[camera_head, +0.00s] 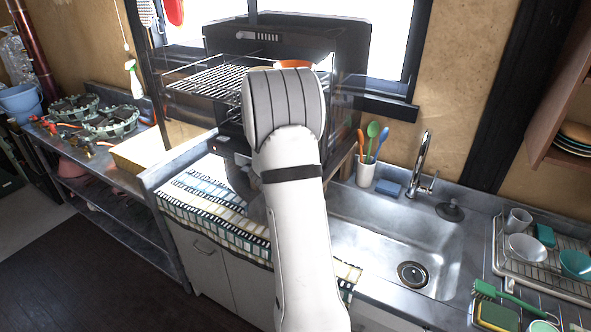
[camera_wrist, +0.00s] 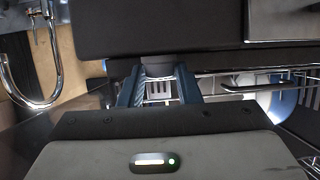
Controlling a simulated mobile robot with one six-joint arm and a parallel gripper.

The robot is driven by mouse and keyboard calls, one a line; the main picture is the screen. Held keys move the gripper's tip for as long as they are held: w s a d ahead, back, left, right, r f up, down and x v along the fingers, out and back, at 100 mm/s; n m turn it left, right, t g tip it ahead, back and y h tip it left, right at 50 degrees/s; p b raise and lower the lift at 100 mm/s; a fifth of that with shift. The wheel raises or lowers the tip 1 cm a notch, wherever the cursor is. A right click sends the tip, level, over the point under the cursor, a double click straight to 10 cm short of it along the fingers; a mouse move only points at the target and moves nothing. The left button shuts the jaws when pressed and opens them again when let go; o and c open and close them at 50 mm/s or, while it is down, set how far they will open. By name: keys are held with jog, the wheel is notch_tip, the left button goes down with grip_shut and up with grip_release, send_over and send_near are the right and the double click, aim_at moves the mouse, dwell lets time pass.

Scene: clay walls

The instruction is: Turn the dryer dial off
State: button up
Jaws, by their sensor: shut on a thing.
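The dryer (camera_head: 345,42) is a dark appliance with wire racks, standing at the back of the counter by the window. In the head view my arm covers much of its front and hides my gripper. In the wrist view my gripper (camera_wrist: 161,72) has its two blue-grey fingers apart, with their tips at the lower edge of a dark panel of the dryer (camera_wrist: 165,28). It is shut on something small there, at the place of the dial. The dial itself does not show clearly, and I cannot tell its setting.
The sink (camera_head: 385,232) and the curved faucet (camera_head: 422,165) are right of my arm. A cup of colourful utensils (camera_head: 366,173) stands close to the dryer. A patterned cloth (camera_head: 205,205) hangs over the counter edge. A dish rack (camera_head: 545,265) is at the far right.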

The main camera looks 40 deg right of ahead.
jog(key=shift+s+d+f+n, duration=0.1)
jog(key=shift+s+f+n, duration=0.15)
jog(key=shift+n, duration=0.05)
jog(key=o, duration=0.7)
jog(key=shift+s+y, duration=0.1)
jog(key=shift+y, duration=0.2)
jog(key=shift+r, duration=0.1)
jog(key=shift+r, duration=0.1)
jog(key=b+v, duration=0.1)
jog(key=v, duration=0.6)
jog(key=shift+s+a, duration=0.15)
jog(key=shift+a, duration=0.2)
